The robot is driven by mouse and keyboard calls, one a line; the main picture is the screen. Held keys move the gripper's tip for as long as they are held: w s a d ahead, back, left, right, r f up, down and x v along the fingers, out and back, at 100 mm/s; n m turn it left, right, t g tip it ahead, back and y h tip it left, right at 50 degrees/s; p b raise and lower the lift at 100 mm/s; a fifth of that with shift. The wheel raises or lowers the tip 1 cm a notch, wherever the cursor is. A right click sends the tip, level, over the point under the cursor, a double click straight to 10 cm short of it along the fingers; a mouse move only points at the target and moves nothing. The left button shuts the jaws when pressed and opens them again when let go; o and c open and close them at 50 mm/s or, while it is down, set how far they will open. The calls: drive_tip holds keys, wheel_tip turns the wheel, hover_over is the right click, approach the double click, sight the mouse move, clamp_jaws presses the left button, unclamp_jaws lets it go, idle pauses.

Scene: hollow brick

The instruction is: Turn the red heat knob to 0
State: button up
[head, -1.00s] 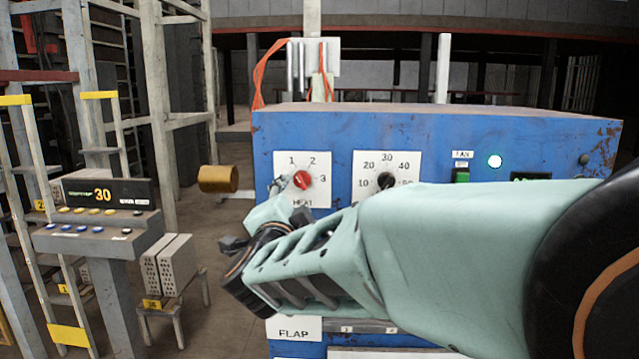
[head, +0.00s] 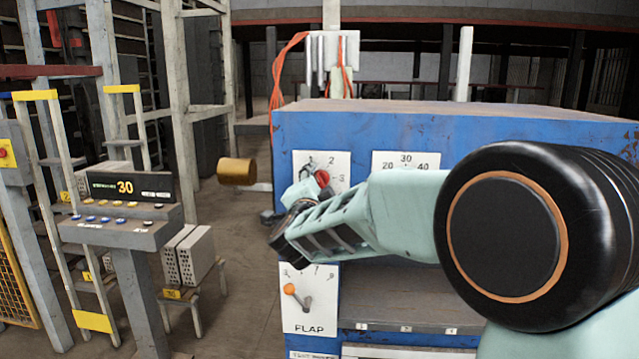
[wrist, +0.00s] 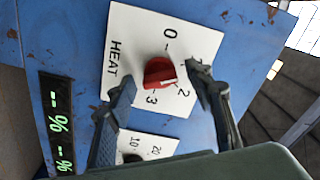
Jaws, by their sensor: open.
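The red heat knob (head: 322,178) sits on a white plate (head: 341,160) on the front of the blue cabinet. In the wrist view the red knob (wrist: 159,72) shows with 0, 2 and 3 printed around it, and its pale mark is on the side toward 2 and 3. My gripper (wrist: 160,75) is open, with one finger on each side of the knob. I cannot tell whether either finger touches it. In the head view my gripper (head: 308,186) is at the knob's lower left and hides part of the plate.
A second dial plate (head: 405,160) is right of the heat plate, mostly behind my arm. Below is the FLAP lever (head: 298,296) with an orange end. A console (head: 120,228) showing 30 and hollow bricks (head: 190,257) stand left. A yellow cylinder (head: 237,171) is left of the cabinet.

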drive_tip(key=c, duration=1.2)
drive_tip(key=shift+o, duration=0.2)
drive_tip(key=shift+n, duration=0.4)
drive_tip(key=n+p, duration=0.1)
drive_tip(key=n, duration=0.4)
drive_tip(key=shift+r+n+p, duration=0.15)
drive_tip(key=shift+n+p, duration=0.2)
drive_tip(key=shift+n, duration=0.05)
drive_tip(key=n+p, duration=0.2)
drive_tip(key=n, duration=0.3)
drive_tip(key=shift+n, duration=0.3)
